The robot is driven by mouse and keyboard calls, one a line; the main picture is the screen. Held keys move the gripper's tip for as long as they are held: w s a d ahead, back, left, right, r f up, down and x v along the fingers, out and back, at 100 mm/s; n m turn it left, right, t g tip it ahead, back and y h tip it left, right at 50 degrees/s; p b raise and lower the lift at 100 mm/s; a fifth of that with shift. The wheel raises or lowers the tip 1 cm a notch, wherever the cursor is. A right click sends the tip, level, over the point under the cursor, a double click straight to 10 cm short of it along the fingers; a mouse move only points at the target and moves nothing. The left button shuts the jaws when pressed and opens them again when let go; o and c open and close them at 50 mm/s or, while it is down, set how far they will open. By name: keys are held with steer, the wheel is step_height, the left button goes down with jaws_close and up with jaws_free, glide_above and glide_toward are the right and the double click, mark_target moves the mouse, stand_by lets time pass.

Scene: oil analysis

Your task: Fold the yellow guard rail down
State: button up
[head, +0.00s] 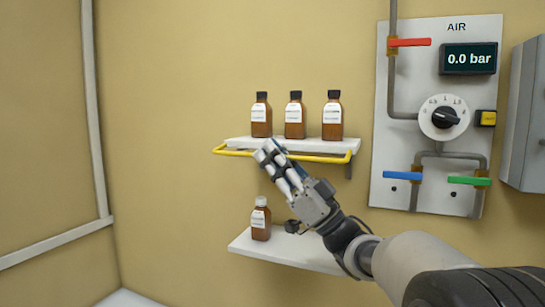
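The yellow guard rail (322,159) runs along the front of the upper white shelf (240,140), about level with the board and slightly below its front edge. Its ends bend back towards the shelf's sides. My gripper (269,152) is in front of the shelf, with its fingertips overlapping the rail left of its middle. The two fingers look close together. I cannot tell whether they touch or hold the rail, and they hide a short stretch of it.
Three brown bottles (295,117) with black caps stand on the upper shelf. Another brown bottle (261,221) stands on the lower shelf (290,254), left of my wrist. An AIR panel (429,30) with valves and a dial is on the wall at right, beside a grey cabinet (525,120).

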jaws_close()
steer(key=m+t, duration=0.1)
steer(key=r+m+t+h, duration=0.1)
steer(key=m+t, duration=0.1)
steer(key=shift+s, duration=0.1)
steer(key=m+t+h, duration=0.1)
steer(key=m, duration=0.1)
steer(key=r+m+t+h, duration=0.1)
steer(key=m+t+h, duration=0.1)
steer(key=shift+m+p, duration=0.3)
steer(key=shift+r+m+t+h, duration=0.1)
steer(key=shift+m+t+h, duration=0.5)
steer(key=shift+m, duration=0.3)
